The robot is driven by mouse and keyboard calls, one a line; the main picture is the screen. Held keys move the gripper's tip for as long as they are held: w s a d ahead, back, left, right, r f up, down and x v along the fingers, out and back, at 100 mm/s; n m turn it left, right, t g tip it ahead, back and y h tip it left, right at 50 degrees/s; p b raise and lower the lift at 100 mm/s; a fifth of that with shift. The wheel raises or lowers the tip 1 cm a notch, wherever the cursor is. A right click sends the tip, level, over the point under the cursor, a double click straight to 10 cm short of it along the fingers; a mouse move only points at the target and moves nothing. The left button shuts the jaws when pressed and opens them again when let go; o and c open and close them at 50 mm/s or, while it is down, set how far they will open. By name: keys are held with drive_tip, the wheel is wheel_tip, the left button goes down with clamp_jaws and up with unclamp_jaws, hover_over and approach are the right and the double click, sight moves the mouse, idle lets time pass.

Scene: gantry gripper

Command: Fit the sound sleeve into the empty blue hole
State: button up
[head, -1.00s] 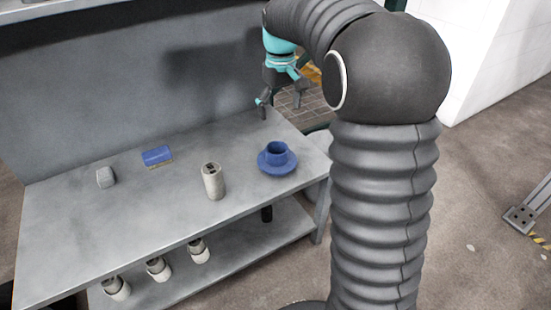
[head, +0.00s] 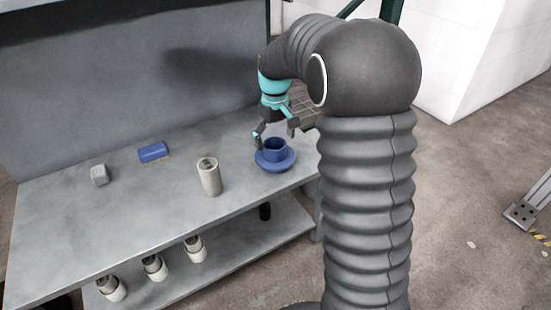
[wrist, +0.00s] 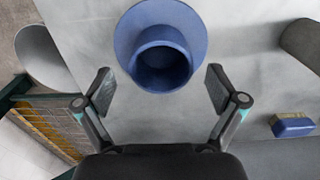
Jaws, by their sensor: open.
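The blue holder (head: 287,161), a round flange with a raised collar around an open hole, stands on the bench at its right end. In the wrist view the blue holder (wrist: 127,38) is at top centre, and its hole looks empty. A grey cylindrical sleeve (head: 209,178) stands upright to its left, with a dark mark at its top; part of it shows at the wrist view's right edge (wrist: 303,42). Three pale sleeves with dark tops, one of them here (head: 195,249), are on the lower shelf. My gripper (head: 275,132) is open and empty, just above the holder.
A blue block with a tan underside (head: 153,151) and a small grey piece (head: 99,175) lie on the bench (head: 120,215) at the left. A back panel (head: 130,90) rises behind. The bench's front middle is clear.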

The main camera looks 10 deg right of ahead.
drive_tip(key=shift+f, duration=1.3)
drive_tip(key=c, duration=1.4)
drive_tip(key=shift+r, duration=0.1)
